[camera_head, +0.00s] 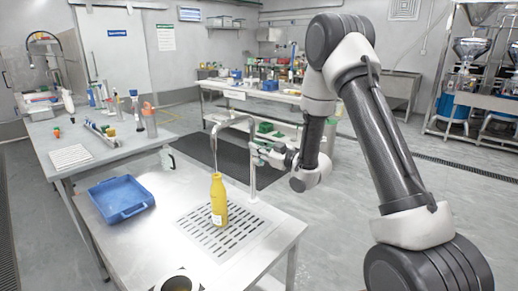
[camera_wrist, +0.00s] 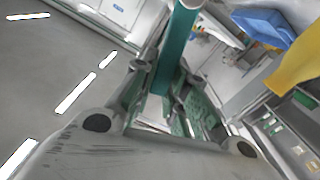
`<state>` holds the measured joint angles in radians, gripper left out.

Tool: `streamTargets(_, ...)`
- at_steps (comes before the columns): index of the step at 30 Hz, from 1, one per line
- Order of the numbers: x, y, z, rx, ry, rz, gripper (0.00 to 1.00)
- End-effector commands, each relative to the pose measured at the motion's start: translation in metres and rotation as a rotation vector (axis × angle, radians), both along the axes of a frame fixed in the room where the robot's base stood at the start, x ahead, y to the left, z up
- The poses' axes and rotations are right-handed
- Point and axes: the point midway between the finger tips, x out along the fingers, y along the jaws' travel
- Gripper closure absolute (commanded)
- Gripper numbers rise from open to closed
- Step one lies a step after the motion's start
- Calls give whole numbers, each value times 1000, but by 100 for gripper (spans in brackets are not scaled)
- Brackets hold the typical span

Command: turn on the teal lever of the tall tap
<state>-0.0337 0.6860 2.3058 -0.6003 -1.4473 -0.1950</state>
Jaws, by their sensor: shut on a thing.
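The tall tap (camera_head: 253,178) is a grey gooseneck pipe standing at the right of the grated worktop, its spout curving over to the left. My gripper (camera_head: 268,155) is beside the upright pipe, reaching in from the right. In the wrist view the teal lever (camera_wrist: 180,40) shows as a flat bar running down between the fingers of my gripper (camera_wrist: 163,85), which is shut on it. In the head view the lever is mostly hidden by the fingers. A yellow bottle (camera_head: 218,200) stands upright on the grate near the spout; it also shows in the wrist view (camera_wrist: 297,62).
A blue tray (camera_head: 122,198) lies on the metal worktop (camera_head: 165,245) at the left. A round metal-rimmed container (camera_head: 177,281) is at the front edge. A side table (camera_head: 90,140) with tools stands behind at the left. Open floor (camera_head: 330,235) lies right of the worktop.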

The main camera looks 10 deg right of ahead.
Motion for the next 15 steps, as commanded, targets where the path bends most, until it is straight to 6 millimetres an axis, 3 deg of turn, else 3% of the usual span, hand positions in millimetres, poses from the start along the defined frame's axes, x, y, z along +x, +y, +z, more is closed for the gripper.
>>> streamTargets(1, 0, 0, 0, 0, 1, 0, 80)
streamTargets(4, 0, 0, 0, 0, 1, 0, 62)
streamTargets(15, -3, -3, 0, 1, 2, -1, 62)
